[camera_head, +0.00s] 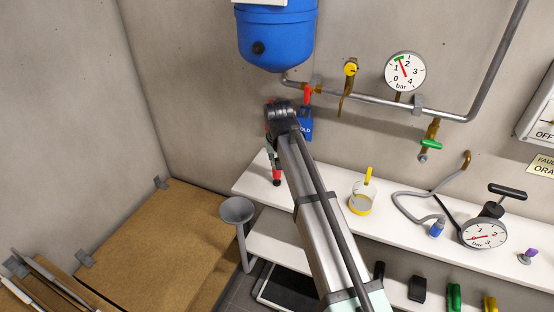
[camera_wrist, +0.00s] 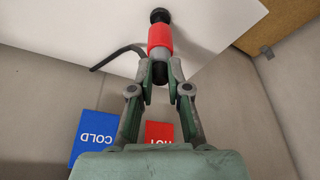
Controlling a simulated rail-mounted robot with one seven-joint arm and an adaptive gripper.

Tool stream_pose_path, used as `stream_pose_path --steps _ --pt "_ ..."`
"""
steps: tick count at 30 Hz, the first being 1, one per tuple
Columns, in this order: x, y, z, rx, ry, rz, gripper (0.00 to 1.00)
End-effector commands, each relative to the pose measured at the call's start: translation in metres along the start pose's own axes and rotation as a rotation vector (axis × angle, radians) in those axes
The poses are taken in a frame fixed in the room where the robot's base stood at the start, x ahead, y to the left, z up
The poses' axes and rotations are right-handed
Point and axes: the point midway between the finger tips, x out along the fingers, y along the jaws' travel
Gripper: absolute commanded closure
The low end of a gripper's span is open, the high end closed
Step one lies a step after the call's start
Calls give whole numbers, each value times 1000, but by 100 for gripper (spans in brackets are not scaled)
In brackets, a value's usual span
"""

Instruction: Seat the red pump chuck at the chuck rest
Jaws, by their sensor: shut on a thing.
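The red pump chuck (camera_wrist: 160,36) is between the fingertips of my gripper (camera_wrist: 160,70) in the wrist view, with its black end pointing away from me. In the head view the red chuck (camera_head: 277,175) hangs black end down below my gripper (camera_head: 273,155), at the left end of the white shelf (camera_head: 320,191). I cannot tell whether it touches the shelf. My gripper is shut on the chuck. My arm hides part of the wall and shelf behind it. I cannot make out the chuck rest for certain.
A blue tag (camera_head: 306,127) hangs close to my wrist, below the blue tank (camera_head: 277,35) and pipe.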

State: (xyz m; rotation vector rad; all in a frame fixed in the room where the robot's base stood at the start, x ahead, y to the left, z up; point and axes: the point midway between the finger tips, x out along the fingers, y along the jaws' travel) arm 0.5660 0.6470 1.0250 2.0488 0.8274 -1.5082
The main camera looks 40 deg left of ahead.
Motion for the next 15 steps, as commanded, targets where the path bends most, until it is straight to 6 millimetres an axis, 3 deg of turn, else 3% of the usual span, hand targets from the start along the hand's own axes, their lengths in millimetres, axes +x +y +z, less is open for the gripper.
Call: stream_pose_path --steps 15 --pt "7 0 2 0 0 0 100"
